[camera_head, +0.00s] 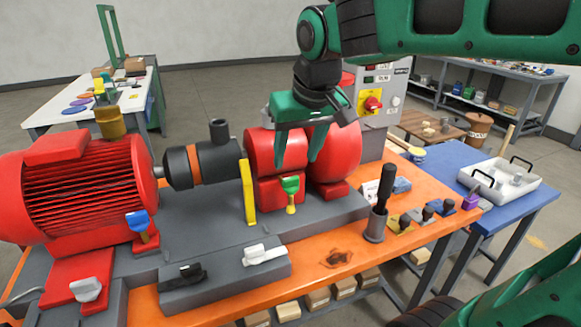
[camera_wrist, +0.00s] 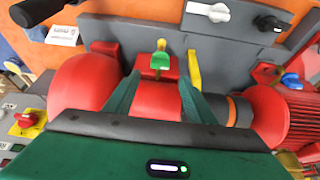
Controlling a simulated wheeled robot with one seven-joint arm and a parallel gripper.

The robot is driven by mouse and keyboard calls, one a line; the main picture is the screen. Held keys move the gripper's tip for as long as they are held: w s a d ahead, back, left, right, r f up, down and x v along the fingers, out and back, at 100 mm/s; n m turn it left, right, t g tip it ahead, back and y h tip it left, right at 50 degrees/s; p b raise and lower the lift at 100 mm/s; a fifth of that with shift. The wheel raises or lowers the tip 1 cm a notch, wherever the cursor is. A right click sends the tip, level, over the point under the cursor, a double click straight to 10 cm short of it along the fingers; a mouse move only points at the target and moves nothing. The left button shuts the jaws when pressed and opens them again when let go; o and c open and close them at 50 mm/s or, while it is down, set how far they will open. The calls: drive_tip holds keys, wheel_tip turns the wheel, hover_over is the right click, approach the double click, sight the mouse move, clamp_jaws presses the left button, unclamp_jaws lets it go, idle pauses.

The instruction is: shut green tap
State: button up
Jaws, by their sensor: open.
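The green tap (camera_head: 290,184) is a small green handle on a yellow stem, on the front of the red pump block. In the wrist view the green tap (camera_wrist: 160,60) shows just beyond and between my fingertips. My gripper (camera_head: 296,164) is open and empty, pointing down over the red pump housings, a little above the tap. Its two fingers (camera_wrist: 158,80) straddle the line to the tap and do not visibly touch it. I cannot tell exactly how the tap handle is turned.
A yellow upright plate (camera_head: 248,192) stands close left of the tap. A blue tap (camera_head: 138,221), a white tap (camera_head: 86,290), a black handle (camera_head: 184,272) and a white handle (camera_head: 263,254) sit nearby. A black-handled tool (camera_head: 385,185) stands upright in a holder at right.

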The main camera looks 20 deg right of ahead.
drive_tip(key=v, duration=0.3)
drive_tip(key=shift+r, duration=0.25)
